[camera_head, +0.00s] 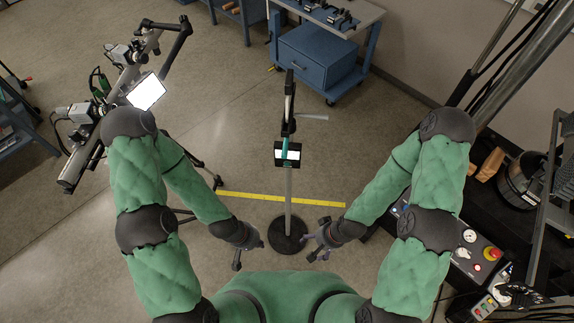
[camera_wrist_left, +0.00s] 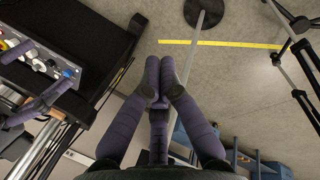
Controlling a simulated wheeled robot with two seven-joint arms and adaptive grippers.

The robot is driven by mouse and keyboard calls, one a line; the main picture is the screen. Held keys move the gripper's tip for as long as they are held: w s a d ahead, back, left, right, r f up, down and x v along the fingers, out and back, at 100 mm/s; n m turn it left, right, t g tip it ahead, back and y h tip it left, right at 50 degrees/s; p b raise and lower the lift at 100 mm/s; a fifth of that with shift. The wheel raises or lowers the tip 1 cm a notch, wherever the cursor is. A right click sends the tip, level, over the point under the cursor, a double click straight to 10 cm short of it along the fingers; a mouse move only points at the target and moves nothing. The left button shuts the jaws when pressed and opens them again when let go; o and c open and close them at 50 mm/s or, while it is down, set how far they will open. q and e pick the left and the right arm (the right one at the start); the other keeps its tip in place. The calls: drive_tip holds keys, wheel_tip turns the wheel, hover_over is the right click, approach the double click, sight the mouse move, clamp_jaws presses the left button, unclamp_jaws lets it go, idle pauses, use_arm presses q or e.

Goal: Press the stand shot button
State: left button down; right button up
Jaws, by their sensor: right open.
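A slim stand rises from a round black base (camera_head: 287,236) on the floor in front of me. Its grey pole (camera_head: 289,205) carries a small device with a white screen (camera_head: 287,152). I cannot make out a shot button on it. The base also shows in the left wrist view (camera_wrist_left: 205,12). My left gripper (camera_head: 250,255) is left of the base and apart from it. My right gripper (camera_head: 318,240) is open and empty, just right of the base.
A yellow floor strip (camera_head: 255,196) runs behind the base. A camera rig with a white screen (camera_head: 146,92) stands at the left. A control panel with a red button (camera_head: 492,253) is at the right. A blue cabinet (camera_head: 315,58) stands at the back.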

sight(287, 164)
idle(0.8)
use_arm(q)
drive_tip(key=w+d+n+t+b, duration=0.2)
drive_tip(key=w+t+b, duration=0.2)
drive_tip(key=w+b, duration=0.75)
drive_tip(key=w+d+r+n+t+h+b, duration=0.2)
drive_tip(key=w+d+r+t+h+b, duration=0.1)
drive_tip(key=b, duration=1)
wheel_tip(287, 164, up, 2)
drive_tip(key=w+d+t, duration=0.1)
drive_tip(key=d, duration=0.1)
drive_tip(key=shift+w+d+b, duration=0.25)
drive_tip(key=shift+d+b, duration=0.1)
drive_tip(key=shift+b, duration=0.05)
drive_tip(key=shift+w, duration=0.1)
drive_tip(key=w+p, duration=0.1)
drive_tip(key=w, duration=0.7)
drive_tip(key=shift+w+d, duration=0.25)
drive_tip(key=shift+d, duration=0.2)
